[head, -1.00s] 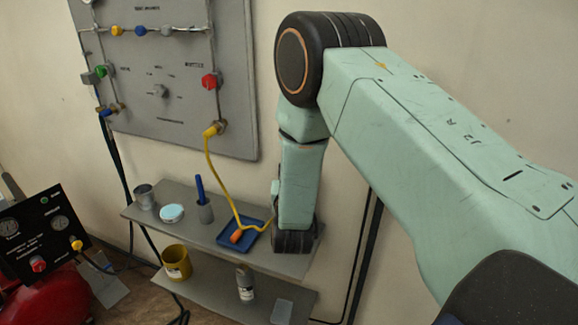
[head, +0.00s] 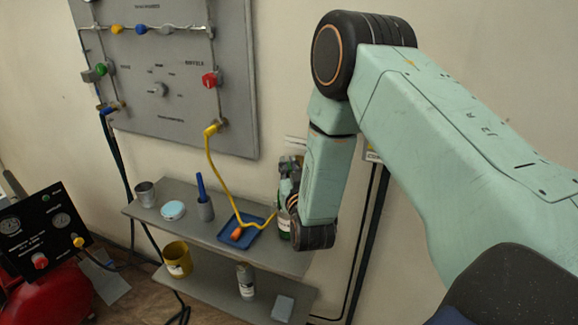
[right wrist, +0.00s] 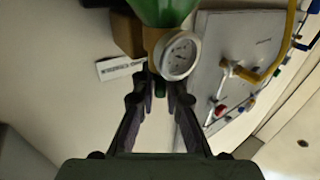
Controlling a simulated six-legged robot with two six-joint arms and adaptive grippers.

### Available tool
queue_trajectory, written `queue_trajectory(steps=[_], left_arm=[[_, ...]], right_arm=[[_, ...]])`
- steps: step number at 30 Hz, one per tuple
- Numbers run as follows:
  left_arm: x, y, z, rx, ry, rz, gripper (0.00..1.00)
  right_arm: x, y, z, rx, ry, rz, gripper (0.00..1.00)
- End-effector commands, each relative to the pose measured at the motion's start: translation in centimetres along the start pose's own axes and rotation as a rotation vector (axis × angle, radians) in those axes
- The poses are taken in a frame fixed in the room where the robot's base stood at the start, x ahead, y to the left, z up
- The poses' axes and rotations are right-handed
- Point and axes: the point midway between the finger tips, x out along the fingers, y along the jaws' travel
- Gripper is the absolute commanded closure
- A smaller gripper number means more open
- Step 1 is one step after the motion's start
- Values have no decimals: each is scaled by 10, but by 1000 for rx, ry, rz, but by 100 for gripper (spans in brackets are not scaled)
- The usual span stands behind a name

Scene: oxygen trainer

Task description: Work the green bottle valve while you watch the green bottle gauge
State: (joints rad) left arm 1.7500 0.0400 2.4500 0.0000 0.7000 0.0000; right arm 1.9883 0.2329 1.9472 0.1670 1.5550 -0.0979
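In the right wrist view the green bottle (right wrist: 163,10) comes in from the top edge. Its brass neck (right wrist: 152,40) carries the round white green bottle gauge (right wrist: 178,55); the dial faces the camera, but its reading is too small to tell. The small green valve knob (right wrist: 160,88) lies between the fingertips of my right gripper (right wrist: 158,82). The fingers stand apart on either side of it; contact cannot be made out. In the head view the bottle (head: 284,223) is partly hidden behind my right arm. My left gripper is not in view.
A yellow hose (head: 212,165) hangs from the grey wall panel (head: 180,105). A black gauge box (head: 35,232) stands left.

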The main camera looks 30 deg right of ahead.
Motion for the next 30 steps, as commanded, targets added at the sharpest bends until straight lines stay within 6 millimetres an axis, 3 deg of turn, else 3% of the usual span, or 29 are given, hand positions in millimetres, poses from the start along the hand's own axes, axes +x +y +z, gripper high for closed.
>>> queue_trajectory(steps=[6,17,20,30], left_arm=[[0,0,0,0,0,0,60],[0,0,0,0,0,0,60],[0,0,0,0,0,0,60],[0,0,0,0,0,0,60]], right_arm=[[0,0,0,0,0,0,68],[-3,0,0,0,-1,0,67],[-14,0,0,0,-2,0,67],[-83,-1,1,-3,-4,-3,67]])
